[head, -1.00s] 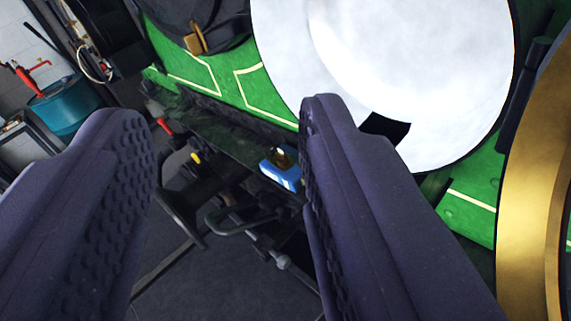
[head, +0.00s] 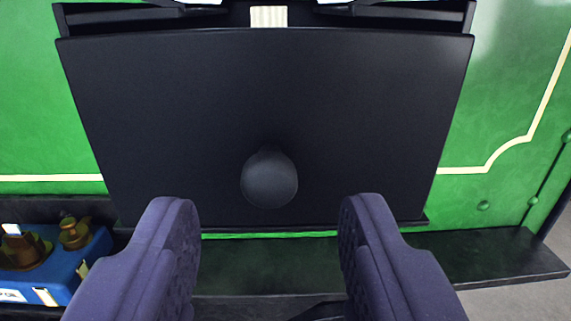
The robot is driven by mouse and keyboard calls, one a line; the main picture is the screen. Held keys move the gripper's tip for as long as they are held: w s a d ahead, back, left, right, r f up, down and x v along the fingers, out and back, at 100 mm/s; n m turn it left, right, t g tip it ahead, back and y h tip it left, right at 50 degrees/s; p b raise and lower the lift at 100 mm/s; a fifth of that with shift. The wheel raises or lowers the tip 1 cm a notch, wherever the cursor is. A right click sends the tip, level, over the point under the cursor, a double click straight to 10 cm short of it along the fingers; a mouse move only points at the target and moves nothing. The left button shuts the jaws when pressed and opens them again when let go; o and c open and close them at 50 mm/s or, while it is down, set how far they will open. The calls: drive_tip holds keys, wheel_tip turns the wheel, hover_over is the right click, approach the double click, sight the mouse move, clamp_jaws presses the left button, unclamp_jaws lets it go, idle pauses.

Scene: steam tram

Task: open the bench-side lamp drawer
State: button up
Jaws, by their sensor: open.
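A black drawer (head: 265,100) with a flat, wide front is in the upper middle of the head view. It has one round dark knob (head: 269,181) low on its front. Rails show behind the top edge of the front on both sides, with a pale strip between them. My gripper (head: 270,215) is open and empty. Its two purple padded fingers come up from the bottom of the view, one to each side below the knob. I see no contact with the knob, and the distance to it is hard to judge.
A green panel (head: 487,80) with cream lining lies around the drawer. A dark ledge (head: 480,258) runs below it. A blue box (head: 60,270) with brass fittings sits on the ledge at the lower left, close to my left finger. The ledge's right part is bare.

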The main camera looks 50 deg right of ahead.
sight(268, 184)
drive_tip(key=x, duration=0.3)
drive_tip(key=shift+w+d+b, duration=0.1)
drive_tip(key=shift+b, duration=0.2)
clamp_jaws()
drive_tip(key=p+v, duration=0.2)
drive_tip(key=v, duration=1.3)
unclamp_jaws()
